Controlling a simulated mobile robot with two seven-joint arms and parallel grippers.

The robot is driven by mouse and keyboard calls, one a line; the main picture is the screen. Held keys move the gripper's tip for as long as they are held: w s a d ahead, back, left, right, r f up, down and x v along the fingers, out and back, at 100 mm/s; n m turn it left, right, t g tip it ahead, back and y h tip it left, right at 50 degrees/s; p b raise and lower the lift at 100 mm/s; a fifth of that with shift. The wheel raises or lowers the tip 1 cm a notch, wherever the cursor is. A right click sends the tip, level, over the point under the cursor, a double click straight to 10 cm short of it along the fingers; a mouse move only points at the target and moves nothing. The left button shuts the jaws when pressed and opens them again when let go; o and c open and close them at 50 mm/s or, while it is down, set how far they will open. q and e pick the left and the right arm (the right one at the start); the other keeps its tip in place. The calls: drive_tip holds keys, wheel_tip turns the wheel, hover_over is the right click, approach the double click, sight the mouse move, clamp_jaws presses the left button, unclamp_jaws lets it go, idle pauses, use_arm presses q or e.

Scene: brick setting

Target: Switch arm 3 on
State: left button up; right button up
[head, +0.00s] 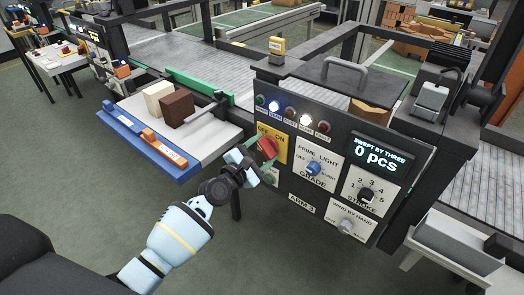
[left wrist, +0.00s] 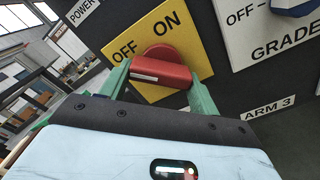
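The arm 3 panel (head: 333,155) stands right of centre in the head view. Its red rotary handle (head: 267,147) sits on a yellow plate marked OFF and ON. In the left wrist view the handle (left wrist: 160,74) lies roughly crosswise, its white stripe at the left end, on the OFF side. My left gripper (head: 254,160) is at this handle, one green finger at each end of it. Its fingers also show in the left wrist view (left wrist: 160,88). I see no clear gap, but cannot tell whether they press on the handle. My right gripper is not in view.
Beside the handle are a blue grade knob (head: 313,169), a black stroke knob (head: 366,194) and a grey knob (head: 346,227). The display (head: 381,158) reads 0 pcs. Two lamps glow white. A side shelf (head: 215,142) holds cream and brown blocks. The floor in front is clear.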

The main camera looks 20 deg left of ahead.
use_arm(q)
drive_tip(key=c, duration=0.3)
drive_tip(key=shift+c, duration=0.2)
drive_tip(key=m, duration=0.3)
drive_tip(key=shift+a+m, duration=0.1)
drive_tip(key=shift+m, duration=0.2)
drive_tip(key=m, duration=0.4)
drive_tip(key=shift+r+m+b, duration=0.15)
drive_tip(key=shift+m+b, duration=0.15)
drive_tip(key=m, duration=0.4)
drive_tip(key=shift+r+m, duration=0.15)
drive_tip(key=shift+m, duration=0.15)
drive_tip(key=m, duration=0.5)
drive_tip(key=shift+r+p, duration=0.1)
drive_tip(key=shift+p, duration=0.2)
